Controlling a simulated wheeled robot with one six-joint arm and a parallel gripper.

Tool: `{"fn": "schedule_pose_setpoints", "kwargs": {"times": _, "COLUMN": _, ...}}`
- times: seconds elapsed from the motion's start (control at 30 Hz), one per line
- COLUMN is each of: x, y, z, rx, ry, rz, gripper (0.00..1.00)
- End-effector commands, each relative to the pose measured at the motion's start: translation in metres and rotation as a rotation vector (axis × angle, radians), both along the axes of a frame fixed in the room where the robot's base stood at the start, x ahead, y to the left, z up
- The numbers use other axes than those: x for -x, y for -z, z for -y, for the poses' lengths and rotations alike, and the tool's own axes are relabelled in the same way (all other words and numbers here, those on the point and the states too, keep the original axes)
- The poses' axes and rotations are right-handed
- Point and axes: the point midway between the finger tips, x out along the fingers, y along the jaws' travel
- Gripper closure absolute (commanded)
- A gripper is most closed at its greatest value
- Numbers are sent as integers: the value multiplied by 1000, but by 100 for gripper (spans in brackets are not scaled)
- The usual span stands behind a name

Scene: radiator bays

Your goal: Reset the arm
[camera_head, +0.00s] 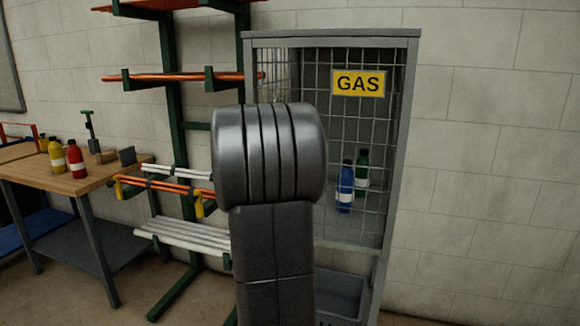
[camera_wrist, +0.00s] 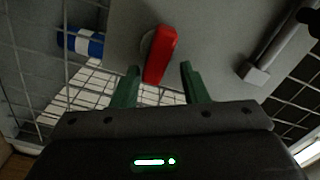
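My gripper (camera_wrist: 160,72) shows in the wrist view with its two green fingers spread apart. A red handle (camera_wrist: 162,52) on a grey plate (camera_wrist: 205,40) lies ahead, with its lower end in the gap between the fingertips. I see no finger closed on it, and I cannot tell how deep it sits between them. In the head view my arm (camera_head: 270,190) rises in front of the gas cage (camera_head: 330,40), and my gripper is hidden behind it.
The cage's wire mesh is close to my gripper. A blue bottle (camera_head: 345,187) and a green bottle (camera_head: 362,172) stand inside. At left are a pipe rack (camera_head: 180,120) and a workbench (camera_head: 80,182) with red (camera_head: 75,160) and yellow (camera_head: 56,156) bottles. A grey bin (camera_head: 345,295) sits low.

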Motion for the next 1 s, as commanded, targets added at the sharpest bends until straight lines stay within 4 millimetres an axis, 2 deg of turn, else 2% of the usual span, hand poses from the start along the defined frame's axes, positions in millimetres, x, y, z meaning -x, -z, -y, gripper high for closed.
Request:
{"fn": "schedule_pose_setpoints", "kwargs": {"times": 0.03, "x": 0, "y": -4, "z": -1, "rx": 32, "ry": -1, "rz": -12, "gripper": 60}}
{"fn": "schedule_pose_setpoints", "kwargs": {"times": 0.3, "x": 0, "y": -4, "z": -2, "rx": 139, "ry": -1, "rz": -45, "gripper": 60}}
{"fn": "schedule_pose_setpoints", "kwargs": {"times": 0.73, "x": 0, "y": -3, "z": -1, "rx": 150, "ry": 0, "rz": -46, "gripper": 60}}
{"fn": "schedule_pose_setpoints", "kwargs": {"times": 1.0, "x": 5, "y": -17, "z": 16, "rx": 157, "ry": 20, "rz": -22, "gripper": 60}}
